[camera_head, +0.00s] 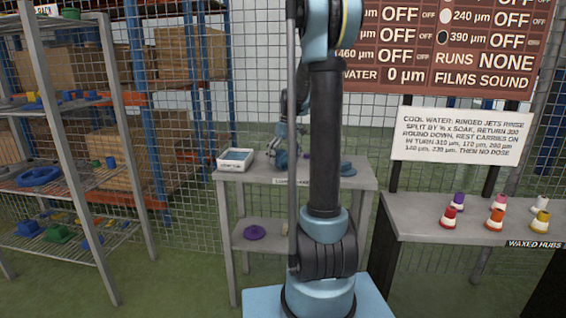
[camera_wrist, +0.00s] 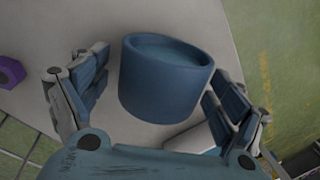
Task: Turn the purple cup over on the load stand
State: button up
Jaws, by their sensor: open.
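In the wrist view a blue cup-like thing (camera_wrist: 165,85) stands on the grey top of the stand (camera_wrist: 190,18), with a rim and a shallow-looking recess facing up. My gripper (camera_wrist: 155,78) is open, with one finger on each side of this blue thing; contact is not clear. A purple thing (camera_wrist: 11,71), cut off by the left edge, lies apart from the gripper; I cannot tell whether it is the purple cup or which way up it is. In the head view my gripper (camera_head: 284,158) is low over the stand (camera_head: 240,172), partly hidden by my arm.
A white tray (camera_head: 236,160) is at the stand's left end and a blue piece (camera_head: 347,169) at its right. A purple piece (camera_head: 254,232) lies on the lower shelf. Several coloured hubs stand on the right table (camera_head: 420,222). Shelving (camera_head: 112,150) is at left.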

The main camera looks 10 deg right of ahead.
jog(key=shift+f, duration=0.3)
jog(key=shift+c, duration=0.3)
jog(key=c, duration=1.3)
jog(key=shift+r, duration=0.15)
